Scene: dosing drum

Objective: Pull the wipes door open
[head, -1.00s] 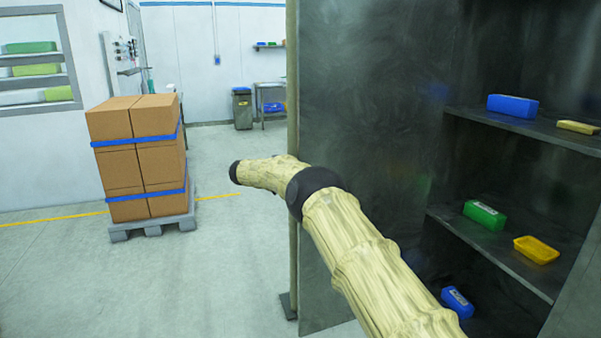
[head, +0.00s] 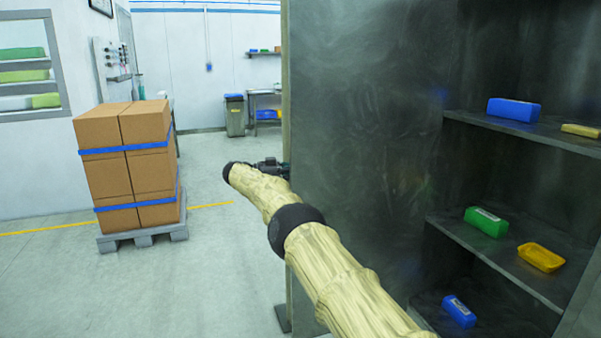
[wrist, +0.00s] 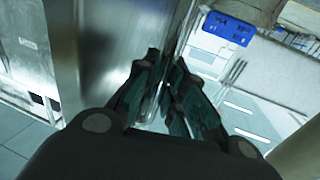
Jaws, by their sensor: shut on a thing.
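The wipes door is the tall dark metal panel (head: 365,130), standing open to the left of the cabinet's shelves in the head view. My gripper (head: 275,168) shows partly at the door's left edge, at the end of my arm. In the wrist view my gripper (wrist: 167,108) is shut on the narrow upright metal edge or bar (wrist: 177,45) at the door's side, with one dark finger on each side. The wide metal face (wrist: 95,40) lies left of the fingers. The exact contact is partly hidden by the fingers.
The cabinet's shelves (head: 510,258) hold a blue box (head: 514,109), a green box (head: 486,221) and a yellow tray (head: 541,257). Strapped cartons (head: 130,170) stand on a grey pallet (head: 145,236) at left. The floor (head: 215,270) between pallet and door is clear.

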